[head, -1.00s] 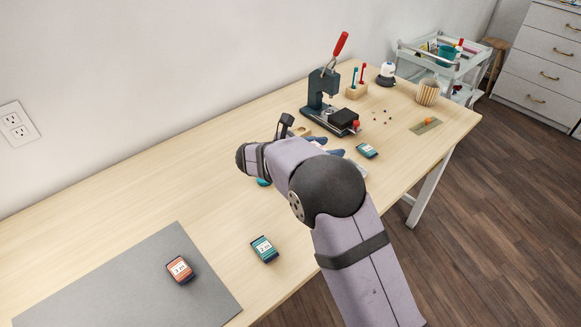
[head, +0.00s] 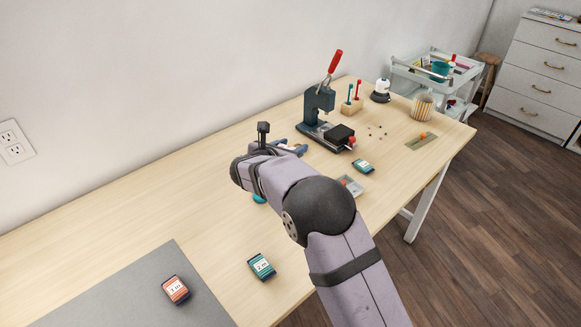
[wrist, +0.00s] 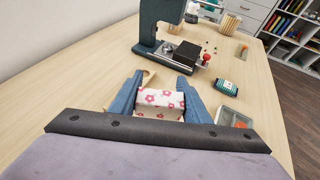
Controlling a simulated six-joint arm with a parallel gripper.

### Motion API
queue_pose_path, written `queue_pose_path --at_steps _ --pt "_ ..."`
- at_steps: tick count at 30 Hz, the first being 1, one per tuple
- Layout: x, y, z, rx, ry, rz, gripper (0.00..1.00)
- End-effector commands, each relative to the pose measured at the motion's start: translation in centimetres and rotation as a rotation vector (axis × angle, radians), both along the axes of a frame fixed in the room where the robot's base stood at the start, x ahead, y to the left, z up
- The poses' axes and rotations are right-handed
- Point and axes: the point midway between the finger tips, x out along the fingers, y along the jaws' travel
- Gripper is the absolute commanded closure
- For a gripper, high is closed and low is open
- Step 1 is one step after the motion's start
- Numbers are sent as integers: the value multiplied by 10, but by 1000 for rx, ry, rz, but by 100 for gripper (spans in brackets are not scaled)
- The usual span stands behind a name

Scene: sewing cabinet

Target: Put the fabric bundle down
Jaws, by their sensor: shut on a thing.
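The fabric bundle (wrist: 160,101) is a white block with pink-red flowers, seen in the wrist view between the two blue fingers of my gripper (wrist: 160,82). My gripper is shut on it. I cannot tell whether the bundle touches the tabletop (wrist: 75,75).
A dark press with a red handle (head: 319,107) stands beyond my gripper. A teal packet (head: 363,166) and a small tray (head: 350,185) lie to the right. The left tabletop is clear up to a grey mat (head: 120,292).

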Motion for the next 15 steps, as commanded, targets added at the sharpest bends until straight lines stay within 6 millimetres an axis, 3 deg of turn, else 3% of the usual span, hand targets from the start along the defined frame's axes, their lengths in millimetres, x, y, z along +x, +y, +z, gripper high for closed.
queue_pose_path --at_steps 4,15 --pt "0 0 -19 -1 1 -1 81" --pt "0 0 -33 -2 2 0 81"
